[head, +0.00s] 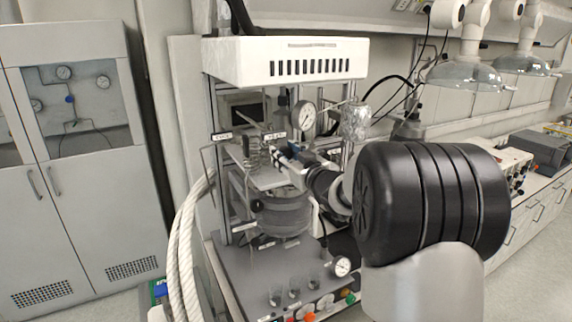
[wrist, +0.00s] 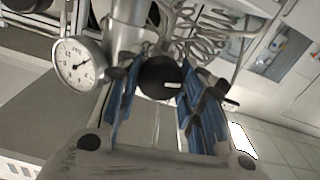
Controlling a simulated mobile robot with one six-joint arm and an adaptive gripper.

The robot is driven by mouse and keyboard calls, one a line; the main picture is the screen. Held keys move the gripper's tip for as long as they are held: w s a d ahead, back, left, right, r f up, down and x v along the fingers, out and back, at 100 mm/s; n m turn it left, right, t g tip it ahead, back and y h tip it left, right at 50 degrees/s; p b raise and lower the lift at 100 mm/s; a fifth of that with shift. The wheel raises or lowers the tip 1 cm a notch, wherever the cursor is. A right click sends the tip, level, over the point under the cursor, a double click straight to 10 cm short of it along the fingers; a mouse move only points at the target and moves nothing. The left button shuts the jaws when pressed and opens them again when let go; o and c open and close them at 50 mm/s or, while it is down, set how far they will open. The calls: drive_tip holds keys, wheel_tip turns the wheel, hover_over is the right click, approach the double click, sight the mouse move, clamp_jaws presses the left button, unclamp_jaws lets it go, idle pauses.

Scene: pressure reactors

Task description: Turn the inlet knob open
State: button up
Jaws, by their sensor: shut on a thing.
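The inlet knob (wrist: 158,78) is round and black with a white mark on its face, and shows in the wrist view between the blue finger pads. My gripper (wrist: 165,80) is shut on it, with one finger on each side. In the head view my gripper (head: 287,150) reaches into the reactor frame below the upper pressure gauge (head: 304,115). That gauge also shows left of the fingers in the wrist view (wrist: 80,65).
A coiled tube (head: 252,154) is left of my gripper. White hoses (head: 185,245) hang at the left. Grey cabinets (head: 75,200) stand farther left.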

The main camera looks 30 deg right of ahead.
drive_tip(key=n+b, duration=0.3)
drive_tip(key=b, duration=0.1)
drive_tip(key=shift+f+n, duration=0.2)
drive_tip(key=shift+n, duration=0.2)
drive_tip(key=n+b, duration=0.3)
drive_tip(key=shift+n, duration=0.3)
drive_tip(key=n+b, duration=0.3)
drive_tip(key=shift+a+n, duration=0.1)
drive_tip(key=shift+n, duration=0.2)
drive_tip(key=shift+n+b, duration=1.2)
drive_tip(key=shift+n, duration=0.6)
drive_tip(key=shift+r, duration=0.1)
drive_tip(key=o, duration=1.1)
drive_tip(key=shift+c, duration=0.2)
